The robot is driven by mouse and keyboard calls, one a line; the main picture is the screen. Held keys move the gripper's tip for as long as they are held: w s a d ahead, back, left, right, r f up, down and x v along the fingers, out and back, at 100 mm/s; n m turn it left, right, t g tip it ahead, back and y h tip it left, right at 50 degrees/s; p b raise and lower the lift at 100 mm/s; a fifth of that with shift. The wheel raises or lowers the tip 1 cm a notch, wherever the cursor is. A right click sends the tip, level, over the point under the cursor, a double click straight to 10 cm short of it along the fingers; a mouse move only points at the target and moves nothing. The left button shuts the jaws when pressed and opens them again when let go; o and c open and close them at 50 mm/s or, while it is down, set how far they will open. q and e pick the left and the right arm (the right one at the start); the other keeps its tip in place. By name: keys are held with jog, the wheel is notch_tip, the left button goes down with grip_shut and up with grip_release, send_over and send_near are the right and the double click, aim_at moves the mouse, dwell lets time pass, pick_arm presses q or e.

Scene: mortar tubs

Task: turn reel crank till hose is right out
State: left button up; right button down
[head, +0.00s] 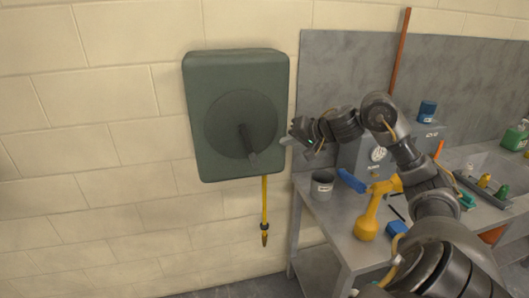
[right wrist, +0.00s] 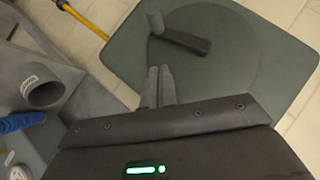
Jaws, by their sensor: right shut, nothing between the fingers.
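The green-grey hose reel (head: 208,78) is fixed to the block wall, with a round disc on its front. Its dark crank (head: 247,143) points down and slightly right from the disc's middle; it also shows in the right wrist view (right wrist: 186,40). The yellow hose (head: 264,205) hangs from the reel's underside and ends in a dark nozzle with a yellowish tip (head: 265,238). My right gripper (head: 286,141) is at the reel's right edge, apart from the crank. In the right wrist view its fingers (right wrist: 159,82) are together and empty. My left gripper is not in view.
A grey bench with a backboard (head: 330,70) stands right of the reel. The wall left of the reel is clear.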

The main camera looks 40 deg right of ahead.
jog(key=p, duration=0.2)
send_near(249, 146)
notch_tip(249, 146, down, 3)
jog(key=d, duration=0.3)
jog(key=shift+w+a+f, duration=0.5)
jog(key=shift+a+f, duration=0.2)
jog(key=shift+f, duration=0.05)
jog(key=shift+w+a+f, duration=0.55)
jog(key=shift+a+f, duration=0.1)
jog(key=shift+f, duration=0.15)
jog(key=shift+w+a+f+y+p, duration=0.15)
jog(key=shift+a+f+y+p, duration=0.15)
jog(key=shift+a+f+p, duration=0.25)
jog(key=shift+a, duration=0.1)
